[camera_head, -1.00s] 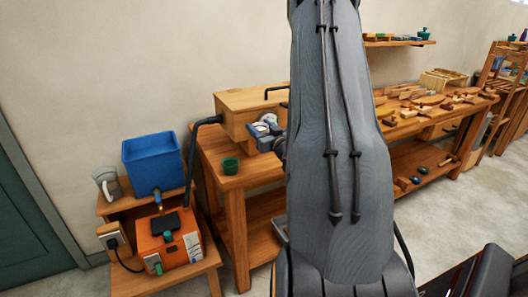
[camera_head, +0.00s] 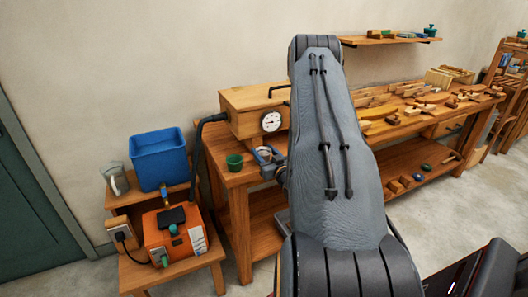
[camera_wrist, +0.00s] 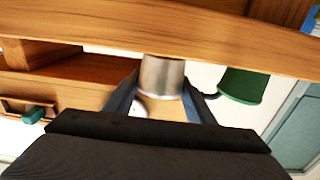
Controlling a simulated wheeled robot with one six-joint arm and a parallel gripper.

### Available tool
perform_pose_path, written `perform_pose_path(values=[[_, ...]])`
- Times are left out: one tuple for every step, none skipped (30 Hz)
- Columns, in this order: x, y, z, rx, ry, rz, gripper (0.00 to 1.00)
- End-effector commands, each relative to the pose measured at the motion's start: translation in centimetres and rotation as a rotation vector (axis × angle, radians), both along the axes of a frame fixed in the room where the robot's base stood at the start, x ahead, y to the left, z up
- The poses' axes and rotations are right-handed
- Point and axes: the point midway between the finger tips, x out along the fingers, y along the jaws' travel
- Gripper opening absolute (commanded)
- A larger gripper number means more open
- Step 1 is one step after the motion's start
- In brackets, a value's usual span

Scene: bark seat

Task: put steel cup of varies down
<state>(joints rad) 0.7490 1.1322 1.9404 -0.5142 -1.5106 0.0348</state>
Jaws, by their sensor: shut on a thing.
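The steel cup (camera_wrist: 162,76) is a shiny metal cup between the two fingers of my gripper (camera_wrist: 161,105) in the wrist view. The gripper is shut on it. In the head view my gripper (camera_head: 268,158) is at the front left part of the workbench (camera_head: 240,178), just right of a small green cup (camera_head: 235,162). The steel cup is small there and partly covered by the fingers. I cannot tell whether its base touches the bench top. My arm hides the bench to the right of the gripper.
A wooden box with a round gauge (camera_head: 271,121) stands behind the gripper. A blue tank (camera_head: 160,158), a glass jug (camera_head: 115,178) and an orange machine (camera_head: 176,235) are at left. Wooden tools (camera_head: 420,105) cover the bench's right part. The green cup also shows in the wrist view (camera_wrist: 243,86).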

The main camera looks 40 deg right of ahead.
Motion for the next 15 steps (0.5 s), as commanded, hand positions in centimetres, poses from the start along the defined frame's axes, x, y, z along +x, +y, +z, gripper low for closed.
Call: perform_pose_path(values=[[-0.01,0.01,-0.16,0.000,0.000,0.000,0.23],[0.00,0.00,-0.20,0.000,-0.001,0.000,0.23],[0.01,0.00,-0.21,-0.001,-0.001,0.000,0.23],[0.01,0.00,-0.21,-0.001,-0.001,0.000,0.23],[0.02,0.00,-0.21,-0.001,-0.001,0.000,0.23],[0.02,0.00,-0.21,-0.001,-0.001,0.000,0.23],[0.01,-0.01,-0.21,-0.001,-0.001,0.000,0.23],[0.01,0.00,-0.21,-0.001,-0.001,0.000,0.23],[0.01,-0.01,-0.24,-0.001,-0.001,0.000,0.23],[0.02,-0.01,-0.30,-0.001,0.000,0.000,0.23],[0.02,-0.01,-0.39,-0.001,0.000,0.000,0.23],[0.02,-0.01,-0.52,-0.001,0.000,0.000,0.23],[0.02,-0.01,-0.62,-0.001,0.000,0.000,0.23],[0.01,-0.01,-0.59,-0.001,0.000,0.000,0.53],[0.01,-0.02,-0.54,-0.001,0.000,0.000,0.59]])
